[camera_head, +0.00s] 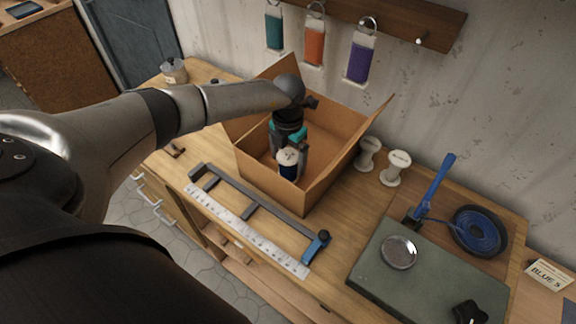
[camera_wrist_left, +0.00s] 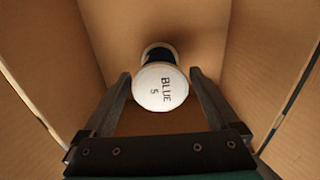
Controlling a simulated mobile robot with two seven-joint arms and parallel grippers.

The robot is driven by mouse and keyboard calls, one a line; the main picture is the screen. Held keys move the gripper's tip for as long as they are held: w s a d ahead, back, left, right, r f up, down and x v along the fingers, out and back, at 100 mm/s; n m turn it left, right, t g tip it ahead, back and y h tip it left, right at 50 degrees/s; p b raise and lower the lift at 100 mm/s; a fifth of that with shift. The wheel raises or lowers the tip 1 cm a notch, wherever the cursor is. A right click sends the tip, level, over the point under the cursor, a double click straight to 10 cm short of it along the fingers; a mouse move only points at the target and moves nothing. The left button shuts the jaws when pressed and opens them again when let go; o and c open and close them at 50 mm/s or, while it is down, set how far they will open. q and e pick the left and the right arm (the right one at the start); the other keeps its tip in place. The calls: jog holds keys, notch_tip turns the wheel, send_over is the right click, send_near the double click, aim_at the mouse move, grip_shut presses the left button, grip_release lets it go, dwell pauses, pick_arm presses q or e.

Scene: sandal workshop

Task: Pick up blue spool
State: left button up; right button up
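The blue spool (camera_head: 288,171) is in the open cardboard box (camera_head: 255,170) on the wooden bench. It has a dark blue body and a white end. In the left wrist view the spool's white end (camera_wrist_left: 161,87) faces the camera and reads "BLUE 5". My left gripper (camera_head: 290,150) reaches down into the box at the spool. In the left wrist view its two fingers (camera_wrist_left: 161,75) stand apart on either side of the spool's end, with narrow gaps visible. My right gripper is not in view.
Box flaps stand up around my left gripper. Two pale spools (camera_head: 396,168) stand right of the box. A metal frame (camera_head: 250,208) and a ruler (camera_head: 245,232) lie in front. A green-grey plate (camera_head: 430,270) and a blue coil (camera_head: 480,232) are at right. Tags (camera_head: 361,63) hang above.

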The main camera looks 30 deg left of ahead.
pick_arm(q)
jog(key=c, duration=1.2)
jog(key=shift+c, duration=0.2)
jog(key=shift+r, duration=0.15)
